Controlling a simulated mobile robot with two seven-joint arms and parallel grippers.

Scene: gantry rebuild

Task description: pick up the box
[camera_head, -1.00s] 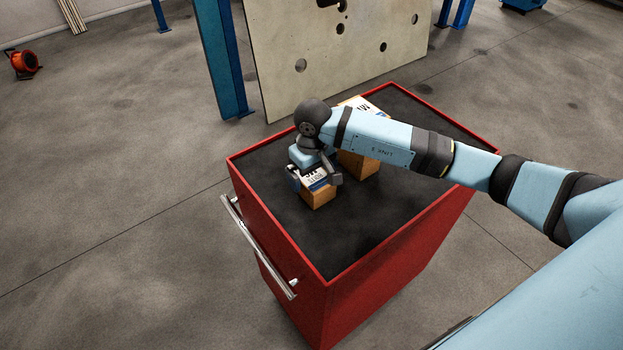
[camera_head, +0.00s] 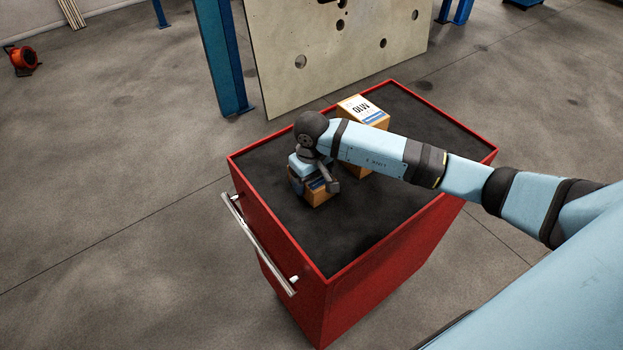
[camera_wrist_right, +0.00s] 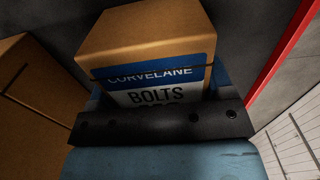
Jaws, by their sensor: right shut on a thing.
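A small orange-brown cardboard box (camera_head: 319,197) stands on the black top of the red cart (camera_head: 341,272). My right gripper (camera_head: 316,185) is over it from above, shut on it, and hides much of its top. In the right wrist view the box (camera_wrist_right: 150,35) shows a blue and white label reading "CORVELANE BOLTS" between the fingers. A larger box (camera_head: 364,110) with a white and blue label stands just behind, partly hidden by my right arm. It seems to show at the left of the right wrist view too (camera_wrist_right: 35,85). My left gripper is not in view.
The cart has a raised red rim and a silver handle (camera_head: 258,243) on its left side. Its top is clear in front and at the right. A pale panel with holes (camera_head: 350,60) and a blue post (camera_head: 222,60) stand behind. An orange reel (camera_head: 22,60) is far left.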

